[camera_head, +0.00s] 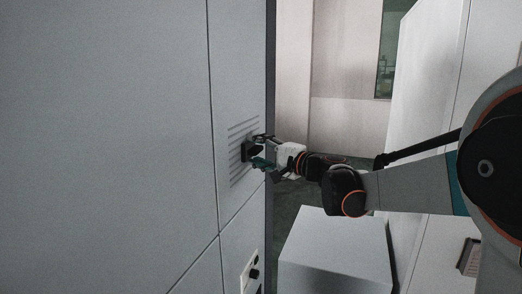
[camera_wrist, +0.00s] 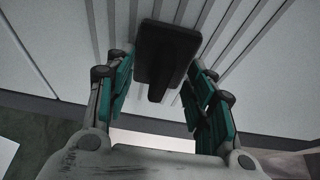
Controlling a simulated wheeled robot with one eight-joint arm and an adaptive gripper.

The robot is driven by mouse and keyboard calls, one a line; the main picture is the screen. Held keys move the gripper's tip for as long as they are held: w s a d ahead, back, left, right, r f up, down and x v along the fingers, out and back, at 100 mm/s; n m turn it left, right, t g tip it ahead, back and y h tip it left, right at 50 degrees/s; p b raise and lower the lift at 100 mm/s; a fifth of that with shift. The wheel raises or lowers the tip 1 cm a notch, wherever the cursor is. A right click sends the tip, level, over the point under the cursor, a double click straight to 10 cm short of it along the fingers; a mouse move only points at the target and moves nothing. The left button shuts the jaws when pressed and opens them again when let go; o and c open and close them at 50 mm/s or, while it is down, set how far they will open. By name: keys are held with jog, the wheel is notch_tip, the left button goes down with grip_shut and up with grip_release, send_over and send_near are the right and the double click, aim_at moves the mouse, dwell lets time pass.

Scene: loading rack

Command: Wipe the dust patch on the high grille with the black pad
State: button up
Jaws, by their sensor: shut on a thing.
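The high grille (camera_head: 238,128) is a set of pale slats in the upper panel of the grey cabinet front. Its slats also fill the upper part of the wrist view (camera_wrist: 232,24). My gripper (camera_head: 262,151) is shut on the black pad (camera_head: 247,151) and holds it up at the grille. In the wrist view the pad (camera_wrist: 165,50) lies over the slats, with its short handle pointing back between the green fingers. I cannot tell whether its face touches the slats. I cannot make out the dust patch; the pad may cover part of it.
A lower panel with black knobs (camera_head: 254,272) sits below the grille. A grey box (camera_head: 337,255) stands on the floor below my arm. White cabinets (camera_head: 428,75) rise at the right. The aisle between is open.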

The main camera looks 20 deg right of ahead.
aim_at(247, 146)
jog(key=shift+s+a, duration=0.55)
jog(key=shift+s, duration=0.2)
jog(key=shift+s+a, duration=0.55)
jog(key=shift+s, duration=0.2)
jog(key=shift+r+p, duration=0.6)
jog(key=shift+r, duration=0.25)
jog(key=w+d+b, duration=0.1)
jog(key=w+d, duration=0.5)
jog(key=w, duration=0.3)
jog(key=shift+d+b, duration=0.25)
jog(key=shift+b, duration=0.05)
jog(key=shift+s+d, duration=0.1)
jog(key=shift+s+d, duration=0.85)
jog(key=shift+d, duration=0.3)
jog(key=shift+s+d, duration=0.8)
jog(key=shift+d, duration=0.3)
jog(key=shift+s+d, duration=0.45)
jog(key=shift+d, duration=0.2)
jog(key=shift+s+d, duration=0.45)
jog(key=shift+d, duration=0.15)
